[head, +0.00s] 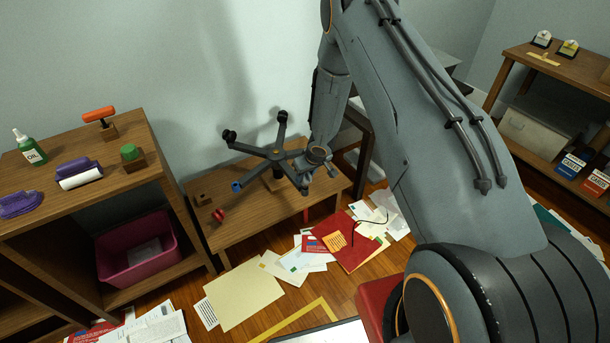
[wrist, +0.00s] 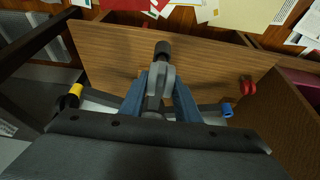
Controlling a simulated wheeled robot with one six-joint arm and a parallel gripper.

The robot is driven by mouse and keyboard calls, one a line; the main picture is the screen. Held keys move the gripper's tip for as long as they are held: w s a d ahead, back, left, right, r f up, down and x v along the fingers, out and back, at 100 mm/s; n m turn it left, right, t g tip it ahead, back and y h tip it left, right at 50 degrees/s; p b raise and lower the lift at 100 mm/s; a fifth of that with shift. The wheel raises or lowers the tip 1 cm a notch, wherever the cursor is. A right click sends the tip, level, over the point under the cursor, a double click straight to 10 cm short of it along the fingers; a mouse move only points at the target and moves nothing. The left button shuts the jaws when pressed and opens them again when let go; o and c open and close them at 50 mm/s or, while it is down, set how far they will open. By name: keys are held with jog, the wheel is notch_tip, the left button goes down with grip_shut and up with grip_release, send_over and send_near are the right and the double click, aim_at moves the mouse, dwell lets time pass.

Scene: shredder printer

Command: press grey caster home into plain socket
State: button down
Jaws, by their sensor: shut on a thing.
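An upturned star-shaped chair base (head: 272,153) stands on a low wooden table. Black casters sit on its two far legs. One leg ends in a blue-marked socket (head: 237,186), another in a yellow-marked socket (wrist: 72,92). The leg between them ends in a dark plain socket (wrist: 162,48). My gripper (wrist: 160,80) is shut on the grey caster (wrist: 154,88), over this leg, inward of its dark end in the wrist view. The fingers partly hide the caster, and I cannot tell whether it is in the socket. A red caster (head: 217,215) lies on the table.
The low table (head: 235,231) has bare wood at its front. A wooden shelf (head: 95,204) with a green bottle and tools stands left, a pink bin (head: 133,266) inside it. Papers and folders (head: 240,295) cover the floor. Another shelf stands at the right.

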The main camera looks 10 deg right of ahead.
jog(key=shift+f+b, duration=0.55)
jog(key=shift+f, duration=0.4)
jog(key=shift+f, duration=0.4)
jog(key=c, duration=1.3)
grip_release()
jog(key=shift+o, duration=0.2)
jog(key=shift+r, duration=0.15)
